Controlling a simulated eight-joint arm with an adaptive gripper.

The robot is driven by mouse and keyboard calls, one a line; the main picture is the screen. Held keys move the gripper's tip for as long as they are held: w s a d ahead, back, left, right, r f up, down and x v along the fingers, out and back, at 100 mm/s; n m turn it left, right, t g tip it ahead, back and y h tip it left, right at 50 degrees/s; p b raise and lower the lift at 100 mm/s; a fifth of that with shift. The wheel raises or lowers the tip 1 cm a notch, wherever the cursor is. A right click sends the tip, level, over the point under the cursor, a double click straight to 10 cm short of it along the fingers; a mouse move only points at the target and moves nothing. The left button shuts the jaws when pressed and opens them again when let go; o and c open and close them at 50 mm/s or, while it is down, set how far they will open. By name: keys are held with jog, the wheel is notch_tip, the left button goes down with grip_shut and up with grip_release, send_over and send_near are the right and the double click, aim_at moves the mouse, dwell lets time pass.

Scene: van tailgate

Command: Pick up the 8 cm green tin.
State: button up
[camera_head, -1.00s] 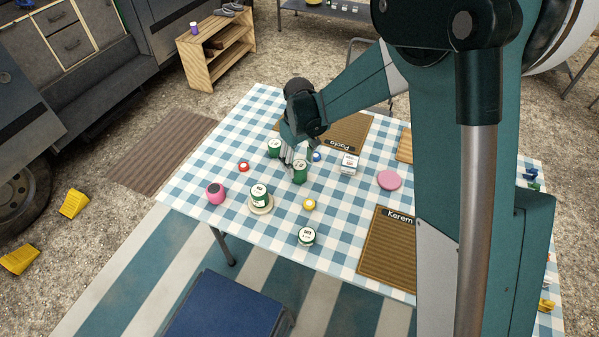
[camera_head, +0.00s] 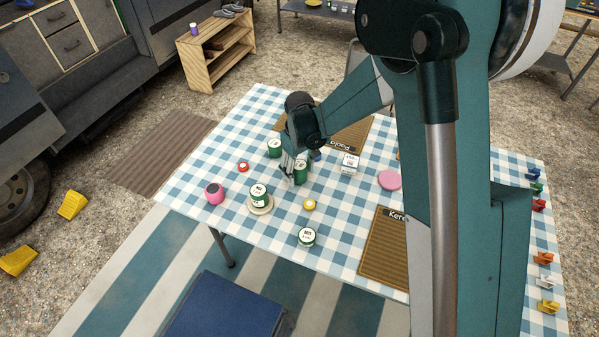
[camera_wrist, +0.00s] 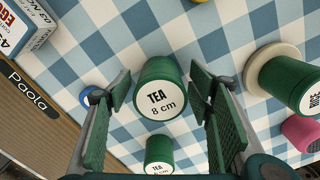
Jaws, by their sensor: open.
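A green tin (camera_wrist: 157,88) with a white lid reading "TEA 8 cm" sits between the two fingers of my open gripper (camera_wrist: 160,84) in the wrist view. Gaps show on both sides of it. In the head view this tin (camera_head: 302,175) stands on the checked table, partly hidden by my gripper (camera_head: 292,168). That tin (camera_head: 275,148) stands behind my gripper in the head view.
A green tin (camera_head: 259,193) sits on a round pale base and another (camera_head: 307,237) stands nearer the front. A pink pot (camera_head: 214,193), small red (camera_head: 243,167) and yellow (camera_head: 309,204) items, and a white box (camera_head: 348,164) stand around. The front left of the checked tablecloth (camera_head: 235,222) is clear.

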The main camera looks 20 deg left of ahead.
jog(key=shift+c, duration=0.6)
jog(key=c, duration=0.9)
jog(key=shift+r, duration=0.1)
jog(key=shift+r+p, duration=1.1)
jog(key=shift+r, duration=3.8)
